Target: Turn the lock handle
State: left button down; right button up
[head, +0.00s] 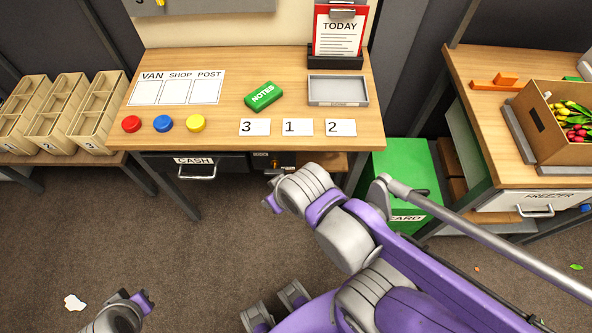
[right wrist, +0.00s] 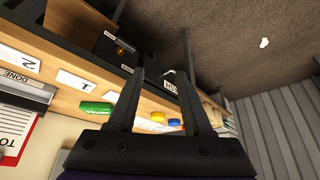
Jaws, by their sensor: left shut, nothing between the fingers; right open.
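A small brass-orange part, which looks like the lock handle (head: 262,166), sits on the dark panel under the desk's front edge, right of the cash drawer (head: 215,170). It also shows in the right wrist view (right wrist: 121,50). Its exact angle is too small to tell. My right gripper (right wrist: 162,74) is open and empty, its fingers apart from the brass part, which lies beyond and left of them. In the head view my right wrist hides most of that gripper, close in front of the panel. My left gripper (head: 133,299) is shut and empty, low at the left above the floor.
The desk top (head: 225,100) holds red, blue and yellow buttons, a green notes block (head: 263,96), number cards and a grey tray (head: 338,90). A green bin (head: 400,165) stands right of the desk. Numbered crates (head: 70,110) stand left. The floor before the drawer is clear.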

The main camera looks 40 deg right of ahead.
aim_at(275, 171)
jog(key=z, duration=1.15)
